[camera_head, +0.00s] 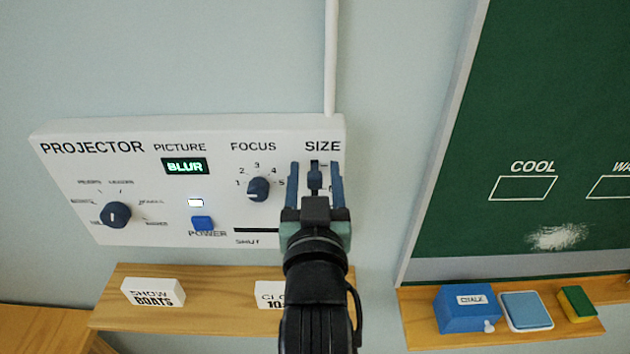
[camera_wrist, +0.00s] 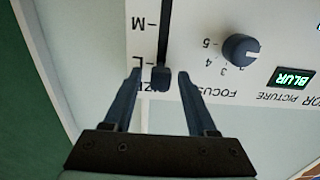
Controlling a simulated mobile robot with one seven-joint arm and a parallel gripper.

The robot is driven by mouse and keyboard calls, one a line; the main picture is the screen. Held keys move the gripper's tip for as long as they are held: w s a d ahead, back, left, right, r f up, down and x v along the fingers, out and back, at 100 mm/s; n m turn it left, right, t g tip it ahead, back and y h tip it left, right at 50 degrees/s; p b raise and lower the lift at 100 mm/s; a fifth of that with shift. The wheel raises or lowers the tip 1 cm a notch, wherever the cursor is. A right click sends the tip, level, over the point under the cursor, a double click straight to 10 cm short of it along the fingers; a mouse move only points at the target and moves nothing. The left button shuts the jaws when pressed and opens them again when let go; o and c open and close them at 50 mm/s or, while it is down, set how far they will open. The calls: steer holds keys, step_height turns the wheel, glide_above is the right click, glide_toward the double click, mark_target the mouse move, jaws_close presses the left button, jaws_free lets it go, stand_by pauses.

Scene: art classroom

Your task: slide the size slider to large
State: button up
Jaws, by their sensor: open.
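The projector panel (camera_head: 130,210) is a white box on the wall with a SIZE label at its upper right. The size slider's dark blue knob (camera_wrist: 160,79) sits on a dark vertical slot (camera_wrist: 163,35). In the wrist view, which is upside down, the knob is at the slot's SIZE-label end, about level with the L mark and away from M. My gripper (camera_head: 315,177) is open, with one finger on each side of the knob. In the wrist view (camera_wrist: 158,74) gaps show between the knob and both fingers. My arm hides the lower slot in the head view.
A focus knob (camera_head: 258,189) is left of the slider. A blue power button (camera_head: 202,223) and a picture display (camera_head: 185,166) reading BLUR are farther left. A ledge (camera_head: 220,300) with white blocks is below. A green board (camera_head: 560,100) is at right.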

steer(key=shift+s+f+b, duration=0.15)
steer(key=shift+s+b, duration=0.2)
steer(key=shift+s, duration=0.25)
steer(key=s+p, duration=0.2)
steer(key=s, duration=0.9)
steer(key=shift+s+r, duration=0.2)
steer(key=shift+s, duration=0.2)
step_height(320, 180, up, 27)
steer(key=s+t+b, duration=0.2)
steer(key=t+b, duration=0.6)
steer(key=t, duration=0.1)
steer(key=shift+s+f+b, duration=0.15)
steer(key=shift+s+b, duration=0.05)
steer(key=shift+b, duration=0.2)
